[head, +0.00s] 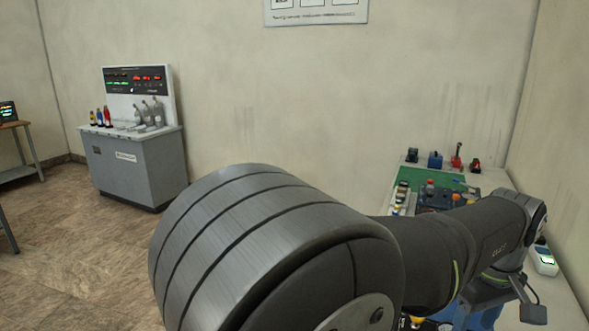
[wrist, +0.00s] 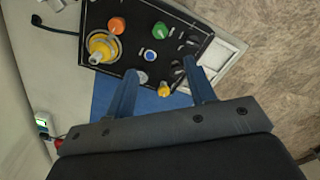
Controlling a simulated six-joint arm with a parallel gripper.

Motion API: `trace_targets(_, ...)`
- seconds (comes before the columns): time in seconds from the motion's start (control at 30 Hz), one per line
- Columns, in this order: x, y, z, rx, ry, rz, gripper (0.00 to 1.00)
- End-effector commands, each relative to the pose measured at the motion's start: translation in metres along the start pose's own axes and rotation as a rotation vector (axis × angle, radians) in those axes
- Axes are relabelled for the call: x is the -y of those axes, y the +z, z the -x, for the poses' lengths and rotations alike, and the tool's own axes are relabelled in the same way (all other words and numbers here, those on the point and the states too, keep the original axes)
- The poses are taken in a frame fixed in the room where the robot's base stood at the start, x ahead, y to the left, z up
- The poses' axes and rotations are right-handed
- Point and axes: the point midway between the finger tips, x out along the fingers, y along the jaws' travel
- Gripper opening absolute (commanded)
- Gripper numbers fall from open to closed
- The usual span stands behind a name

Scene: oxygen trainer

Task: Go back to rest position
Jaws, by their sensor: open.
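My gripper (wrist: 160,66) is open and empty in the wrist view, with its two blue-grey fingers apart. The fingertips overlap the near edge of a black control panel (wrist: 132,55) in the picture; I cannot tell whether they touch it. The panel carries an orange knob (wrist: 117,25), a green knob (wrist: 160,30), a large yellow knob (wrist: 102,46) and a blue button (wrist: 149,55). A small yellow knob (wrist: 164,90) shows between the fingers. In the head view, my arm reaches right over the bench and hides much of it.
A white bench (head: 555,297) stands along the right wall with a green board (head: 405,176) and several small devices at its back. A small device with a green screen (head: 543,261) lies at its right. A grey console (head: 140,170) stands far left. Floor between is clear.

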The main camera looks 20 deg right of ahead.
Motion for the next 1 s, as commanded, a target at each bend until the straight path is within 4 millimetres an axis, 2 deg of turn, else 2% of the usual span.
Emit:
trace_targets(0.1, 0.000, 0.000, 0.024, -0.001, 0.003, 0.000, 0.50)
trace_targets(0.2, 0.001, 0.000, -0.005, 0.002, -0.006, 0.000, 0.50)
trace_targets(0.9, 0.001, 0.000, -0.146, 0.002, -0.005, 0.000, 0.50)
trace_targets(0.97, 0.001, 0.001, -0.159, 0.002, -0.006, 0.000, 0.50)
trace_targets(1.0, 0.000, 0.000, -0.156, 0.000, 0.000, -0.034, 0.50)
